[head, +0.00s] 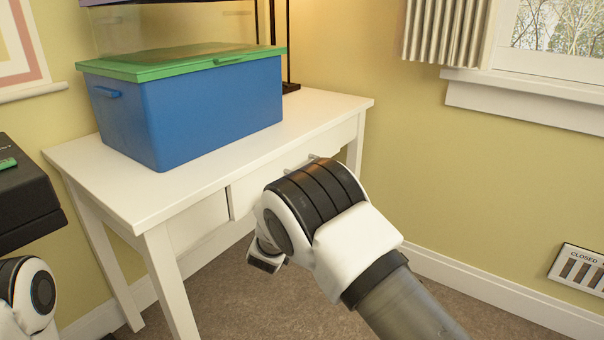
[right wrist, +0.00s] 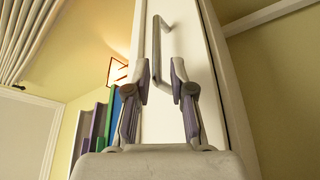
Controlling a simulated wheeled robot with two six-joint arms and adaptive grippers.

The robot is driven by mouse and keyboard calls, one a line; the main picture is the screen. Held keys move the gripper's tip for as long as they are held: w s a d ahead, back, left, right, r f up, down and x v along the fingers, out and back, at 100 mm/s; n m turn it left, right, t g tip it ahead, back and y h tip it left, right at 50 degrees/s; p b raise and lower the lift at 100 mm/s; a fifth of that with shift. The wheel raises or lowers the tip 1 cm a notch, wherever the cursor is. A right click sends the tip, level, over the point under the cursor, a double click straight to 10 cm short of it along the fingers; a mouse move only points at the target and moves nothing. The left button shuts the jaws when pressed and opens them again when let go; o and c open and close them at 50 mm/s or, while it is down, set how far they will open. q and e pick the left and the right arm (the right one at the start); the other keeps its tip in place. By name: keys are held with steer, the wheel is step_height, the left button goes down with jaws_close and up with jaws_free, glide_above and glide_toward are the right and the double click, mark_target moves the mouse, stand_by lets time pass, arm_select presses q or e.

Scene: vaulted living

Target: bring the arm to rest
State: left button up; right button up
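My right arm (head: 335,225) reaches in from the lower right toward the front of a white desk (head: 325,108). Its wrist hides the gripper in the head view. In the right wrist view my right gripper (right wrist: 160,78) is open, its two fingers apart with nothing clamped between them. A metal bar handle (right wrist: 157,40) on a white drawer front (right wrist: 192,50) shows just beyond the fingertips; I cannot tell whether they touch it. My left arm (head: 28,295) shows only in part at the lower left, and its gripper is out of view.
A blue bin (head: 190,115) with a green lid (head: 180,62) stands on the desk. A dark box-like object (head: 25,205) is at the left edge. Carpet (head: 310,310) lies below.

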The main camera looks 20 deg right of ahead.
steer(key=s+d+f+n+g+y, duration=0.1)
steer(key=s+d+f, duration=0.15)
steer(key=f, duration=0.35)
steer(key=s+d+f+g+p, duration=0.1)
steer(key=s+d+f, duration=0.1)
steer(key=d+f, duration=0.25)
steer(key=s+d+f+n+g+y, duration=0.1)
steer(key=s+d+f+g, duration=0.15)
steer(key=f, duration=0.35)
steer(key=s+d+f+g+y, duration=0.2)
steer(key=s+d+f+y, duration=0.1)
steer(key=s+f, duration=0.85)
steer(key=s+a+f+m+g+y, duration=0.1)
steer(key=s+f+g+y, duration=0.2)
steer(key=s, duration=0.6)
steer(key=s+a+f+m+g+y, duration=0.1)
steer(key=s+f+g, duration=0.3)
steer(key=s, duration=0.5)
steer(key=s+a+m+g+y, duration=0.2)
steer(key=s+a+m+g, duration=0.25)
steer(key=s, duration=0.95)
step_height(320, 180, up, 38)
steer(key=p, duration=3.8)
steer(key=shift+w+a+f+m+t+p, duration=0.15)
steer(key=shift+w+f+m+t+p, duration=0.15)
steer(key=shift+m+t, duration=0.15)
steer(key=shift+r, duration=0.1)
